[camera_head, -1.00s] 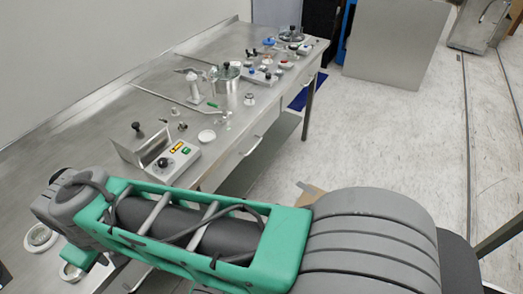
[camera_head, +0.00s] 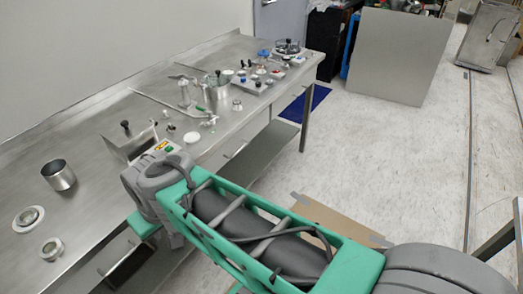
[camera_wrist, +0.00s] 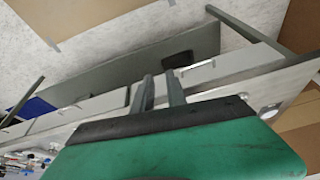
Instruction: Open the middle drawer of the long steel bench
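The long steel bench (camera_head: 95,120) runs along the wall in the head view. A drawer front with a bar handle (camera_head: 236,151) shows just right of my arm, and another drawer front (camera_head: 105,266) shows at lower left. The stretch between them is partly hidden by my arm. In the wrist view the drawer fronts form a pale slanting band, with one handle (camera_wrist: 200,68) right of my fingers and another (camera_wrist: 76,108) to the left. The drawers look shut. My gripper (camera_wrist: 160,77) has its two fingers apart, nothing visible between them, near the drawer fronts; contact is unclear.
Bench-top items include a metal cup (camera_head: 58,175), a control box (camera_head: 160,147) and several small vessels. A lower shelf (camera_head: 262,150) runs under the bench. Cardboard (camera_head: 330,222) lies on the floor. A steel panel (camera_head: 405,55) stands at back right; open floor lies before it.

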